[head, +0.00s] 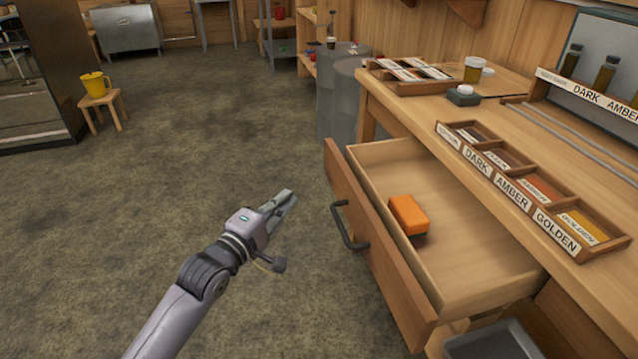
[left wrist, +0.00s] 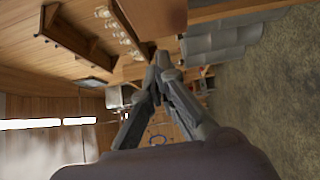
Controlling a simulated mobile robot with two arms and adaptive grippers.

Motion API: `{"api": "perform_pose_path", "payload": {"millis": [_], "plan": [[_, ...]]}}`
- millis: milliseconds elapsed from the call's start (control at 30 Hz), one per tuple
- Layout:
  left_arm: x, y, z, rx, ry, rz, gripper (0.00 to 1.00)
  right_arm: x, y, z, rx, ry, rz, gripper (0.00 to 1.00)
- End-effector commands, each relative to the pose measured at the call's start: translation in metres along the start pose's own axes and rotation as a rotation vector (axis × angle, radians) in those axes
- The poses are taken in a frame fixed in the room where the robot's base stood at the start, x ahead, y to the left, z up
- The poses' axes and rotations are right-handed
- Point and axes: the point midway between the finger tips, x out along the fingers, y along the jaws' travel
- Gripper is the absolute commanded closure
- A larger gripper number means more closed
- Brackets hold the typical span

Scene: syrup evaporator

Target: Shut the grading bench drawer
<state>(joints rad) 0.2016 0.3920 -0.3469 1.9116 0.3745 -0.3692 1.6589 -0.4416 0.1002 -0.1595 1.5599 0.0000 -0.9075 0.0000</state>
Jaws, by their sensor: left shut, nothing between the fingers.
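The grading bench drawer (head: 460,250) is pulled well out of the bench in the head view. Its wooden front (head: 368,240) carries a dark bar handle (head: 347,224). An orange block (head: 408,214) lies inside the drawer. My left gripper (head: 287,199) is shut and empty, to the left of the drawer front and apart from the handle. In the left wrist view its fingers (left wrist: 161,62) meet at the tips. My right gripper is not in view.
The bench top (head: 450,112) holds a labelled sorting tray (head: 520,190), a jar (head: 473,70) and a small scale-like item (head: 463,96). Grey drums (head: 340,100) stand behind the drawer. A low stool (head: 102,106) with a yellow pitcher (head: 95,84) stands far left. The floor left of the drawer is clear.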

Motion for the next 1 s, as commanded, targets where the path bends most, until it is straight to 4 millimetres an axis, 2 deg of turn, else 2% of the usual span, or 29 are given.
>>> {"api": "perform_pose_path", "payload": {"millis": [100, 333, 400, 633, 1000], "plan": [[0.027, 0.001, 0.0, 0.001, 0.0, 0.003, 1.0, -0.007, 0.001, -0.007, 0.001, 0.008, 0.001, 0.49], [0.076, 0.0, -0.001, 0.003, 0.001, 0.001, 1.0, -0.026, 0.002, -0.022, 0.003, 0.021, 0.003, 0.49], [0.085, -0.001, 0.009, -0.001, -0.002, 0.001, 1.0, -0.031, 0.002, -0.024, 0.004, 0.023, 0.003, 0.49], [0.101, -0.001, 0.026, 0.001, 0.0, 0.0, 1.0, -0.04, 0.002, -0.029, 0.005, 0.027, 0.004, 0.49], [0.103, -0.001, 0.028, 0.002, 0.001, -0.001, 1.0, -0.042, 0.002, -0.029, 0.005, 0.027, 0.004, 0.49]]}}
